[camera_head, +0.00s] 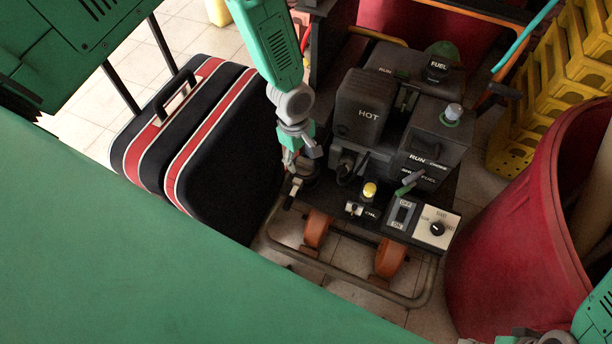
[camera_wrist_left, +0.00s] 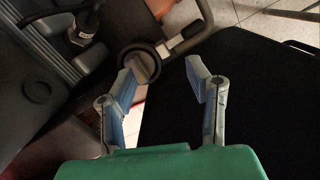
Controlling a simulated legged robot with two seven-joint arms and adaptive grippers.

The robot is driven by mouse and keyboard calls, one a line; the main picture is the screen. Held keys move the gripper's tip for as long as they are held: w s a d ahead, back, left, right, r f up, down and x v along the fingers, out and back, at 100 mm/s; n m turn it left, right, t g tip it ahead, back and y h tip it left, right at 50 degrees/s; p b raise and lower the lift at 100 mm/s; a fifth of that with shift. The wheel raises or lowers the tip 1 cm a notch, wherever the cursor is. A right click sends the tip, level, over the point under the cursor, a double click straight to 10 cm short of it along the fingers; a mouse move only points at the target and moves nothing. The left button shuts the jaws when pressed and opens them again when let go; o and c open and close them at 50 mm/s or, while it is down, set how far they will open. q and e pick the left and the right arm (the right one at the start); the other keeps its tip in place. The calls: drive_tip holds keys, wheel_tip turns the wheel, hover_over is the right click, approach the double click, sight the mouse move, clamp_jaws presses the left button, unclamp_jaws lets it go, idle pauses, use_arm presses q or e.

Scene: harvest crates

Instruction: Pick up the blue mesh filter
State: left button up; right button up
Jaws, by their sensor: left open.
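I cannot make out a blue mesh filter in either view. My left gripper (camera_head: 295,180) points down between the black machine (camera_head: 365,105) and the dark suitcase. In the left wrist view, its two fingers (camera_wrist_left: 163,70) are spread with an empty gap between them. A round dark-rimmed part (camera_wrist_left: 145,60) with a short black handle shows just beyond the left finger; whether they touch is unclear. Only grey and green parts of my right arm show at the lower right edge; its gripper is out of frame.
The dark suitcase (camera_head: 235,150) with red stripes stands left of the machine. Orange wheels (camera_head: 390,258) and a tube frame (camera_head: 428,285) are at the machine's front. A large red bin (camera_head: 500,250) and yellow crates (camera_head: 560,85) stand right. My green body covers the lower left.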

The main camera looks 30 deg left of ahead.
use_arm(q)
drive_tip(key=w+a+r+n+y, duration=0.1)
drive_tip(key=w+a+n, duration=0.1)
drive_tip(key=w+n, duration=0.3)
drive_tip(key=m+b, duration=0.1)
drive_tip(key=b, duration=0.2)
hover_over(305, 160)
wheel_tip(305, 160, down, 8)
drive_tip(key=shift+s+r, duration=0.1)
drive_tip(key=shift+r, duration=0.1)
drive_tip(key=shift+f+b, duration=0.3)
drive_tip(key=shift+f, duration=0.15)
wheel_tip(305, 160, down, 5)
drive_tip(key=b, duration=0.2)
drive_tip(key=shift+d+b, duration=0.1)
drive_tip(key=shift+b, duration=0.2)
drive_tip(key=shift+c, duration=0.4)
clamp_jaws()
